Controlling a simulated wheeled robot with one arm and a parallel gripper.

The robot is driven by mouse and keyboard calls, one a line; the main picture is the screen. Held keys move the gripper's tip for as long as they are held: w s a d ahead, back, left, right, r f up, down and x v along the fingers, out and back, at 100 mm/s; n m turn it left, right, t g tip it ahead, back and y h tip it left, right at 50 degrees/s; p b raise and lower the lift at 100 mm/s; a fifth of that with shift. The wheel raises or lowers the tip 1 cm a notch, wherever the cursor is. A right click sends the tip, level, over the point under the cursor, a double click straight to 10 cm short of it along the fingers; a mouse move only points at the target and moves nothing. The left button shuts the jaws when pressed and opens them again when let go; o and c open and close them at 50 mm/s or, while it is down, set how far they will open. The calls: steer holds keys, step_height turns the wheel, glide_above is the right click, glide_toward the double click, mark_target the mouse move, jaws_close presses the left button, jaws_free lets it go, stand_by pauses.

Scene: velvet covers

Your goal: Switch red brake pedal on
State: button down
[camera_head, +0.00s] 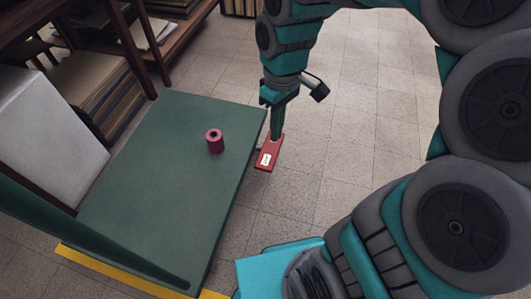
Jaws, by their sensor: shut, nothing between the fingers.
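The red brake pedal (266,158) sticks out past the right edge of a green platform, near its far right corner. It has a white label on top. My gripper (276,134) points down at the far end of the pedal. Its fingers are shut with nothing between them. The fingertips overlap the pedal's far end in the picture; I cannot tell whether they press on it.
The green platform (160,180) has a yellow front edge (120,284) and a dark red cylinder (214,141) standing on it. A wooden shelf (185,45) and stacked papers (95,90) are at the left and back. Tiled floor (345,110) is clear to the right of the pedal.

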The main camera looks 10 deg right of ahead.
steer(key=w+f+n+b, duration=0.3)
steer(key=w+f, duration=0.8)
steer(key=w, duration=0.1)
steer(key=n+b, duration=0.2)
steer(key=b, duration=0.1)
glide_above(266, 161)
steer(key=w+d, duration=0.2)
steer(key=w, duration=0.1)
step_height(266, 161, down, 11)
steer(key=shift+a+f, duration=0.1)
steer(key=shift+a, duration=0.15)
steer(key=f, duration=0.4)
steer(key=s+f, duration=0.1)
steer(key=f, duration=0.4)
steer(key=s+a+f, duration=0.1)
steer(key=f, duration=0.3)
steer(key=shift+s+a+f, duration=0.1)
steer(key=shift+s+f, duration=0.15)
steer(key=shift+f, duration=0.15)
steer(key=shift+w, duration=0.1)
